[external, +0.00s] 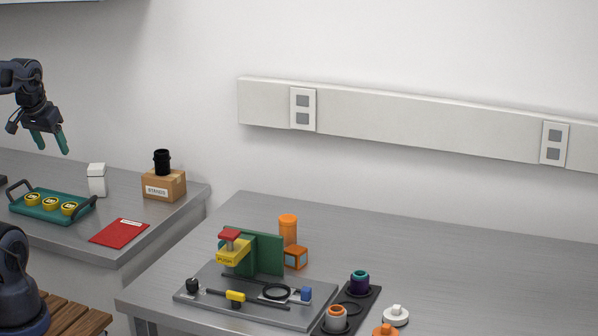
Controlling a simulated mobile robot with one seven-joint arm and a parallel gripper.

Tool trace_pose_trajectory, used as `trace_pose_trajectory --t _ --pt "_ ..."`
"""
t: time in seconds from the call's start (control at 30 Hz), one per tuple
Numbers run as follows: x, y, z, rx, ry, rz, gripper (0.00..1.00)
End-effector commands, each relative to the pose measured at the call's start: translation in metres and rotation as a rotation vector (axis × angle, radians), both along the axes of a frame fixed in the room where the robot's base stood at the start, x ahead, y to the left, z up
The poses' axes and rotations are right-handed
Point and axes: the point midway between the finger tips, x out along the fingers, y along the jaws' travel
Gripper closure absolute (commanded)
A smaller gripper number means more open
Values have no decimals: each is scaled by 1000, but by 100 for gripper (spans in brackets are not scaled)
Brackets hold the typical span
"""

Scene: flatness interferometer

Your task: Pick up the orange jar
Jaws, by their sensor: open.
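An upright orange cylinder that looks like the orange jar (288,228) stands on the right-hand grey table, behind an orange box (296,258) and next to a green upright plate (268,254). Its lower part is partly hidden by them. My gripper (50,141) is at the far left, high above the left-hand counter and well away from the jar. Its teal fingers point down, apart and empty.
A grey fixture plate (205,281) with a yellow and red clamp (233,250) stands before the jar. A dark tray (371,299) holds cylinders at right. The left counter bears a teal tray (22,208), red booklet (119,232) and cardboard box (165,188). The table's right rear is clear.

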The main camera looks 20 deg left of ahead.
Motion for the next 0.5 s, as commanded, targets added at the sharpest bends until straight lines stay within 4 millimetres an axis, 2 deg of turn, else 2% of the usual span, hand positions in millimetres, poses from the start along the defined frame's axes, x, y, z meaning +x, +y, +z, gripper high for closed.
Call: trace_pose_trajectory --t 0.27,0.5 --pt "66 -36 8 47 14 -145 33" --pt "125 -80 5 77 19 -285 33"
